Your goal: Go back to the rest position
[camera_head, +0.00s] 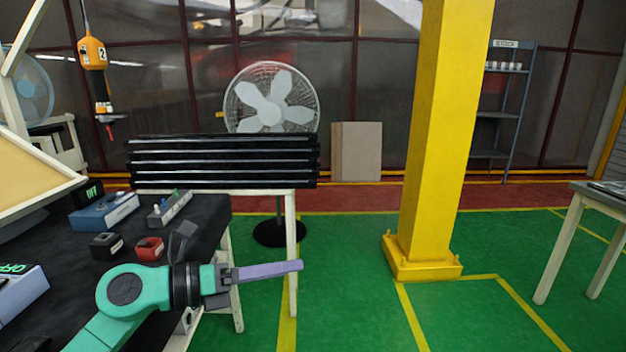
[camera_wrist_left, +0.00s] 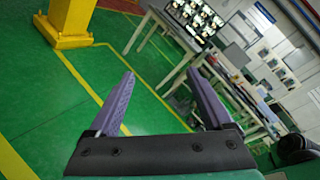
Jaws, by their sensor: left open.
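My left arm comes in from the lower left of the head view, teal with a dark wrist. My left gripper (camera_head: 270,270) extends to the right past the edge of the black-topped table (camera_head: 70,245), its purple fingers seen nearly side-on. In the left wrist view the gripper (camera_wrist_left: 165,95) is open, its two purple fingers wide apart with nothing between them. Green floor shows beyond the fingers. My right gripper is not in view.
On the table are a red block (camera_head: 150,249), a black block (camera_head: 106,246), a blue box (camera_head: 104,212) and a grey holder (camera_head: 170,208). A black slatted stack (camera_head: 222,162) stands behind. A yellow column (camera_head: 440,130) rises from the open green floor.

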